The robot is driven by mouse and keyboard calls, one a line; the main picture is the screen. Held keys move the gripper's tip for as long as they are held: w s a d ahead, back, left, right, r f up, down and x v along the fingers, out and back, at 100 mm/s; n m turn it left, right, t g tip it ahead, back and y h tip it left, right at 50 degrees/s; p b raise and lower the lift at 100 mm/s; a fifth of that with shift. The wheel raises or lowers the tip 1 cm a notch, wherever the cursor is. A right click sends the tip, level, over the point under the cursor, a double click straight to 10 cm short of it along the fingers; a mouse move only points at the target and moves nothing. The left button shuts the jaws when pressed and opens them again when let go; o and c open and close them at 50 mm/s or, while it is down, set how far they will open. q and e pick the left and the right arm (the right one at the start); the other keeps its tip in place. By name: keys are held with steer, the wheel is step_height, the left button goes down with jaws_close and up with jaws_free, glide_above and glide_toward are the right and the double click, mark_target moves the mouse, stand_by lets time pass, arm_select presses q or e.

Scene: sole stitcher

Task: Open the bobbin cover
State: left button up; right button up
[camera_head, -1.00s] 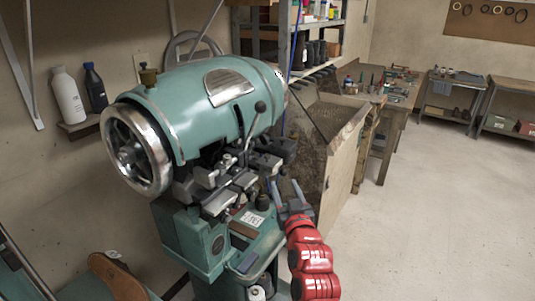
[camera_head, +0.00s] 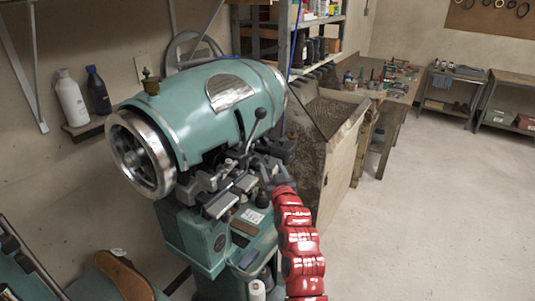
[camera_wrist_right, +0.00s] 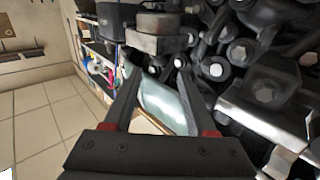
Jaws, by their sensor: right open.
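The green sole stitcher (camera_head: 205,115) stands left of centre in the head view, with a chrome handwheel at its left end. A polished metal plate (camera_head: 230,91) lies flat on top of its rounded body. Dark metal mechanism parts (camera_head: 222,200) sit below the body, and close up they fill the right of the wrist view (camera_wrist_right: 262,92). I cannot tell which part is the bobbin cover. My right gripper (camera_wrist_right: 158,76) is open, its fingers reaching in close to the mechanism. Nothing shows held between them; contact cannot be told. My left gripper is out of view.
A wooden-sided bin (camera_head: 340,160) stands just right of the stitcher. A workbench (camera_head: 400,98) with tools is farther back. Bottles (camera_head: 71,98) stand on a small wall shelf at left. The floor (camera_head: 440,210) on the right is clear.

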mark_target(268, 159)
steer(key=w+p, duration=0.1)
steer(key=w, duration=0.1)
steer(key=w+a, duration=0.1)
steer(key=w, duration=0.1)
steer(key=shift+w+p, duration=0.35)
steer(key=shift+w, duration=0.85)
jaws_close()
